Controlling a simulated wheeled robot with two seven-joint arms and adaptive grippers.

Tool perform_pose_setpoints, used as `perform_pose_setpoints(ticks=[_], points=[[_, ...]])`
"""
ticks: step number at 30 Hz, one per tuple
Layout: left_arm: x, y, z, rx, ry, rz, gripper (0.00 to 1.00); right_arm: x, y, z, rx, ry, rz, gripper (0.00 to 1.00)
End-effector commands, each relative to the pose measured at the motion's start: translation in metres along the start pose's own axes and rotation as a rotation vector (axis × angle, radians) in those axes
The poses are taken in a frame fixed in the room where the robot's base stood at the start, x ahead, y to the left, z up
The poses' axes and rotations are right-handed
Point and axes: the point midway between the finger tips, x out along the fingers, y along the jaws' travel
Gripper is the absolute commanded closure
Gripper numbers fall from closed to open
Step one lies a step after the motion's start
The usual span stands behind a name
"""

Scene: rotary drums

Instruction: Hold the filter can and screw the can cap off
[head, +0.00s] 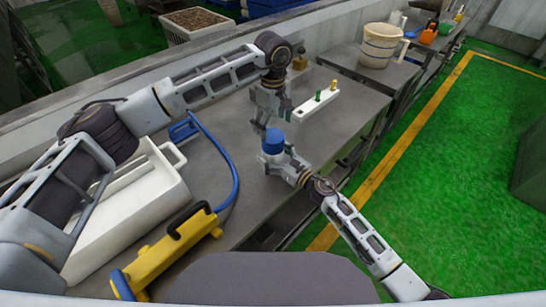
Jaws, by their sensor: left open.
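The filter can (271,157) stands upright near the middle of the grey workbench, pale below with a blue cap (273,138) on top. My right gripper (279,164) reaches in from the lower right, with its fingers around the can's pale body. Its fingers hide most of the body. My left gripper (271,118) points down just above the blue cap. It is open and empty, with its fingers spread over the cap.
A white rack (316,106) with small green and yellow pieces lies behind the can. A yellow tool (172,250) with a blue hose (233,172) and a white tray (137,221) are at left. A white bucket (380,46) stands farther back.

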Motion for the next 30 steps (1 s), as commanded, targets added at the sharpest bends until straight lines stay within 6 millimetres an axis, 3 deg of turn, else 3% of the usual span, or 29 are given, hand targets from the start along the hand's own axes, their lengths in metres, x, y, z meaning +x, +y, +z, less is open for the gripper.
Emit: perform_pose_setpoints(ticks=[3,22,30], points=[[0.0000,0.0000,0.0000,0.000,0.000,0.000,0.14,-0.0001,-0.0001,0.0001,0.000,0.000,0.000,0.17],[-0.0008,0.0003,-0.0002,0.000,0.001,0.001,0.14,-0.0003,-0.0003,0.0001,0.000,0.000,-0.001,0.98],[-0.0046,-0.0007,-0.0052,0.029,0.021,-0.003,0.14,-0.0004,-0.0004,0.0000,-0.001,0.000,-0.001,1.00]])
